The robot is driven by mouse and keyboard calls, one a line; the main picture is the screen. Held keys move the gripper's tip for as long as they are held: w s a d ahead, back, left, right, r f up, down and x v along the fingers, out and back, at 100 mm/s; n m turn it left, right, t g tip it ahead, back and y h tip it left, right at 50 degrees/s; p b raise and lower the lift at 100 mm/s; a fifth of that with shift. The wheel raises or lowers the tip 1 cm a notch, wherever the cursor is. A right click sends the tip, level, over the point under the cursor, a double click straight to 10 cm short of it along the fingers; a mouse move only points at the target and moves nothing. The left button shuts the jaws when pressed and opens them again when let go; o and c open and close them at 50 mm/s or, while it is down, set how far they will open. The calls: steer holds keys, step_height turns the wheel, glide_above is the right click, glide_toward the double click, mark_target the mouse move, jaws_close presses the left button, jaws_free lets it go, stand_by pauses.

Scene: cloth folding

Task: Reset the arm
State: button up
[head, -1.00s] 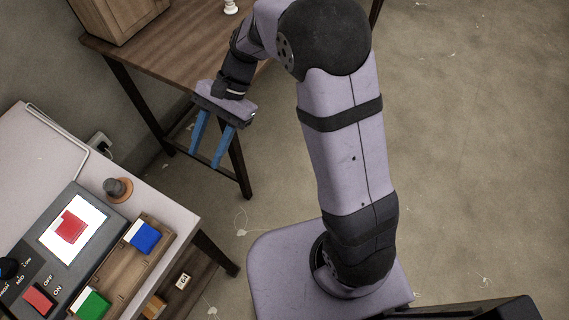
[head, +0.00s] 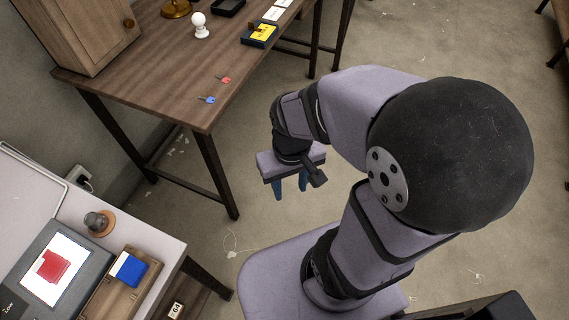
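My gripper (head: 291,187) hangs below my folded arm, over the bare floor between the two tables. Its two blue fingers point down and stand apart with nothing visible between them. My arm is bent at its large black joint, close to my own base. A red cloth (head: 53,265) lies on a white square on the dark device at the lower left, away from the gripper.
A wooden table (head: 160,85) at the upper left holds a cabinet (head: 85,30), a white bulb (head: 200,25), a red key (head: 225,80) and a blue key (head: 208,99). A white table (head: 150,240) at lower left holds a blue-and-white block (head: 130,268). Open floor lies right.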

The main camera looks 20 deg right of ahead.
step_height(320, 180, up, 16)
steer(key=p, duration=1.5)
steer(key=shift+p, duration=0.4)
